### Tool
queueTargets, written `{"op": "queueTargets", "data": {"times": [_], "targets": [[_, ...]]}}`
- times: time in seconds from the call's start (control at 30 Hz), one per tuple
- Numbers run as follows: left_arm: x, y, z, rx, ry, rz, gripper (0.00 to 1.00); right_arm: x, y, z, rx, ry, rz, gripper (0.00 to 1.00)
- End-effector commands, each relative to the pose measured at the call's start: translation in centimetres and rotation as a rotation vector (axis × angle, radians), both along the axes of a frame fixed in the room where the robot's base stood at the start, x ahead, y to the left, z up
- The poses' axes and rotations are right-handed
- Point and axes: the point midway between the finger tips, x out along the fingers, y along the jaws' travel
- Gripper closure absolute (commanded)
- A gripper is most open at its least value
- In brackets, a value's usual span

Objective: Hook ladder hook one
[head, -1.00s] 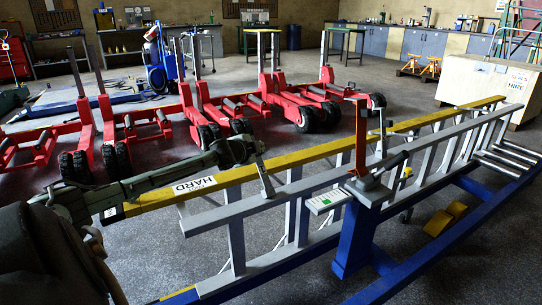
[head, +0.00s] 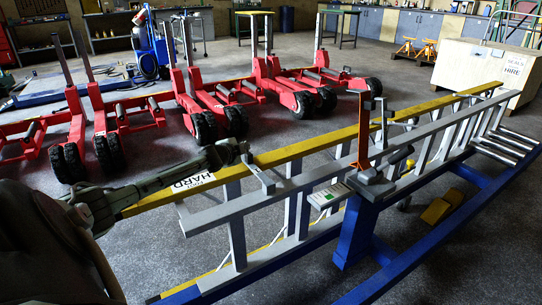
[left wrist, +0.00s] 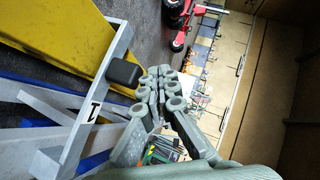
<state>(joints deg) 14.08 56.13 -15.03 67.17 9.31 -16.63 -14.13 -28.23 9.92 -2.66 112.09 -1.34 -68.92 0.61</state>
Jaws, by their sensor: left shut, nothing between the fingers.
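Ladder hook one is a grey bracket (head: 259,174) lying slantwise across the near side of the ladder in the head view. In the left wrist view the hook (left wrist: 62,158) is a pale grey bar marked "1" with a black knob (left wrist: 125,71). The ladder (head: 205,216) has grey and yellow rails and lies along a blue frame. My left gripper (head: 243,151) is at the hook's upper end in the head view. In the left wrist view its fingers (left wrist: 163,78) are together and empty, beside the knob; contact is unclear. My right gripper is not in view.
A blue post (head: 356,232) with a grey head and a red-orange upright (head: 364,135) stands right of the hook. Red wheeled jacks (head: 205,100) stand behind the ladder. A wooden crate (head: 470,70) is at the back right. Open floor lies in front of the jacks.

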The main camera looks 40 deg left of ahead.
Motion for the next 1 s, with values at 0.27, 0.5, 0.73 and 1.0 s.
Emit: {"op": "queueTargets", "data": {"times": [0.27,0.5,0.73,1.0], "targets": [[0.0,-0.1,-0.8,-0.002,-0.001,0.0,1.0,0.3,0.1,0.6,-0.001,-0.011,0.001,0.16],[0.0,-0.1,-0.9,-0.001,-0.002,0.0,1.0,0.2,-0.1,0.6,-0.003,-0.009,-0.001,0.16],[0.0,-0.1,-0.9,0.0,-0.001,0.001,1.0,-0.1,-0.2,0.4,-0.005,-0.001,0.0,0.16],[-1.5,-0.7,-0.5,0.001,0.002,-0.003,1.0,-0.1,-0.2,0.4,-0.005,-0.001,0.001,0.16]]}}
